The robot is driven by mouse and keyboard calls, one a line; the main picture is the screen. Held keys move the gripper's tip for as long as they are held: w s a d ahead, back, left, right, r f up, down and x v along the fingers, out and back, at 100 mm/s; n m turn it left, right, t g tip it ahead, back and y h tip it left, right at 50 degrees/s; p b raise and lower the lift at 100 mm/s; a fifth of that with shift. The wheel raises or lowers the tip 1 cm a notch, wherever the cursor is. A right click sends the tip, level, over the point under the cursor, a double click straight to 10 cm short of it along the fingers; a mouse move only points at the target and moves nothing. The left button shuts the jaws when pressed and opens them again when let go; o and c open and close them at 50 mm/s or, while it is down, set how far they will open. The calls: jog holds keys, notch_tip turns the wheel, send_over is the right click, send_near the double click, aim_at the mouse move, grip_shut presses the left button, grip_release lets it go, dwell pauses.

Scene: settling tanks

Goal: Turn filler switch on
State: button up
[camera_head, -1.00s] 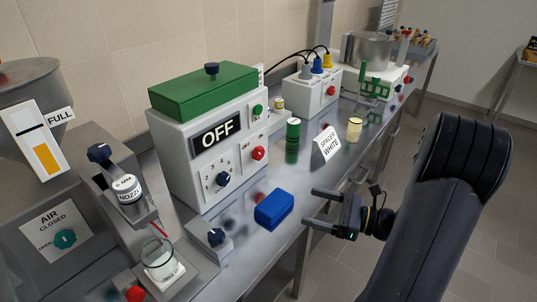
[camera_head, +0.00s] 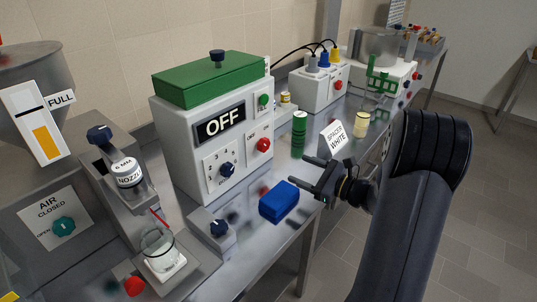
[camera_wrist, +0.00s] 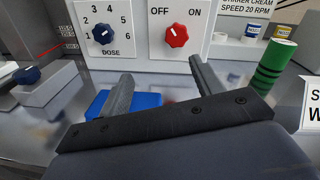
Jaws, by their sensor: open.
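A white control box (camera_head: 168,128) with a green top stands on the steel bench, and its display (camera_head: 220,126) reads OFF. A red rotary knob (camera_head: 263,145) on its front also shows in the wrist view (camera_wrist: 177,36), between OFF and ON labels, its white mark tilted toward OFF. A blue dose knob (camera_head: 227,170) sits left of it. My gripper (camera_head: 300,170) is open and empty, in front of the box and apart from the red knob. In the wrist view its fingers (camera_wrist: 160,72) point toward the panel, below the knob.
A blue block (camera_head: 279,201) lies on the bench before the box. A green cylinder (camera_head: 299,135) and a SPACER WHITE card (camera_head: 336,136) stand to the right. A hopper marked FULL (camera_head: 30,60) and a nozzle with a beaker (camera_head: 160,245) are at left.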

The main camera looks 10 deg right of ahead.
jog(key=t+h, duration=0.1)
send_near(266, 146)
jog(key=p+x, duration=0.1)
jog(key=x, duration=0.8)
jog(key=c, duration=1)
